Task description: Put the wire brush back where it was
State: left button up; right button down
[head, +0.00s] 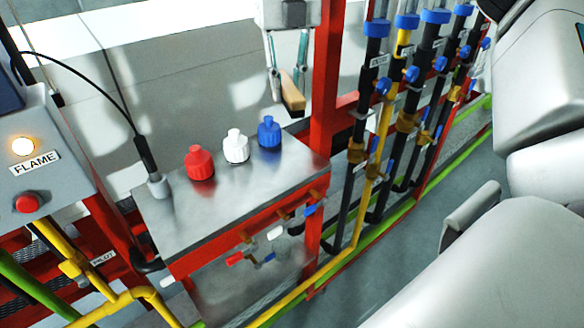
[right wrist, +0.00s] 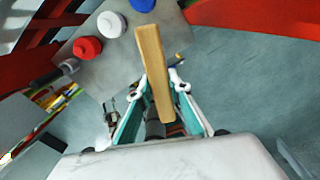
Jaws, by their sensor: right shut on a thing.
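My right gripper (head: 287,93) hangs down at the top middle of the head view, behind the metal table (head: 190,222). It is shut on the wire brush (head: 293,98), whose tan wooden body shows between and below the fingers. In the right wrist view the brush (right wrist: 152,68) is a long wooden bar, slightly tilted, between the teal fingers of the gripper (right wrist: 157,92). Its bristles cannot be made out. The brush appears clear of the tabletop in the head view. My left gripper is not in view.
Red (head: 200,163), white (head: 236,147) and blue (head: 269,132) capped bottles stand on the table, beside a grey holder (head: 158,186) with a black cabled tool. A red post (head: 326,90) and several valve pipes stand right of the gripper. A FLAME box (head: 40,150) is at left.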

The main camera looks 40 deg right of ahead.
send_over(289, 175)
notch_tip(289, 175, down, 14)
jog(key=shift+r, duration=0.25)
notch_tip(289, 175, down, 4)
jog(key=shift+f, duration=0.25)
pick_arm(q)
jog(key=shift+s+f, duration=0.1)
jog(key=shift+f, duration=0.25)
pick_arm(e)
jog(key=shift+a+f, duration=0.1)
jog(key=shift+f, duration=0.35)
jog(key=shift+f+b, duration=0.2)
jog(key=shift+b, duration=0.1)
jog(key=c, duration=1.9)
grip_release()
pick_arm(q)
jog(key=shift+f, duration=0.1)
